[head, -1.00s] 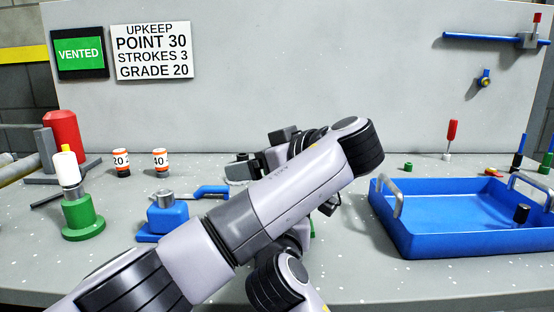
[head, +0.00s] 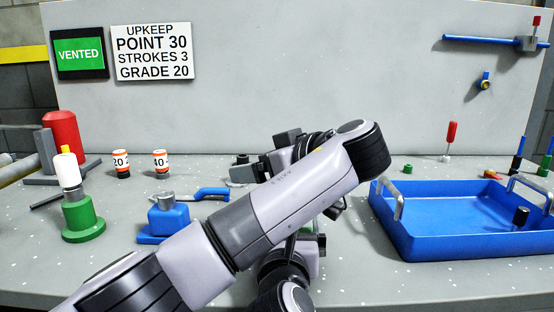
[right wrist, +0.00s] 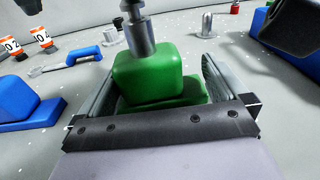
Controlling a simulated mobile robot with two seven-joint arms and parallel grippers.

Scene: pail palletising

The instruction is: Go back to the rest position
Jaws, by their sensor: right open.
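In the right wrist view my right gripper (right wrist: 158,68) is open, its two fingers on either side of a green block (right wrist: 148,78) with a grey metal stem on top. In the head view my left arm crosses the middle and hides most of the green block and the right gripper. My left gripper (head: 243,173) seems to point left behind that arm, above the bench; its jaws are too unclear to judge.
A blue tray (head: 450,245) with handles stands at the right. A blue block with a metal knob (head: 166,218) and a green pedestal with a white bottle (head: 82,218) stand at the left. Two canisters (head: 121,163) stand behind. The sign (head: 78,54) reads VENTED.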

